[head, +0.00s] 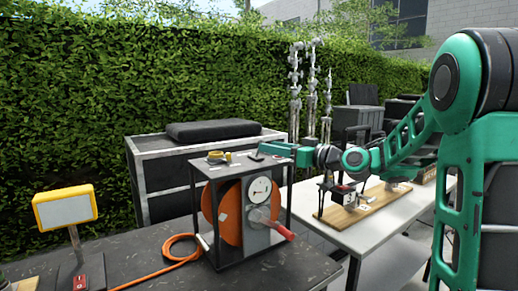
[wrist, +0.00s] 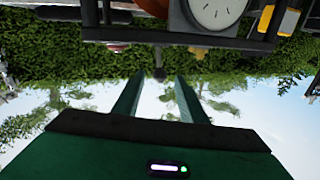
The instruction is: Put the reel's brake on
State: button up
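The reel has an orange drum (head: 229,212) inside a dark open frame (head: 212,172), with a grey plate, a round dial (head: 260,190) and a red handle (head: 283,231) on its front. My gripper (head: 262,151) is beside the top right of the frame. In the wrist view, which looks upside down, its two fingers (wrist: 157,92) are apart with nothing between them. A small dark knob (wrist: 158,74) shows just beyond the fingertips, on a thin stem. I cannot tell for sure whether it is the brake. The dial (wrist: 215,12) is at the top of that view.
The reel stands on a dark table (head: 160,250) with an orange cable (head: 172,250) and a yellow-framed panel (head: 65,207) at left. A large case (head: 160,160) stands behind. A white table (head: 375,228) with wooden boards lies right, under my arm.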

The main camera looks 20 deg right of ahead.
jog(key=shift+x, duration=2.6)
jog(key=shift+c, duration=0.7)
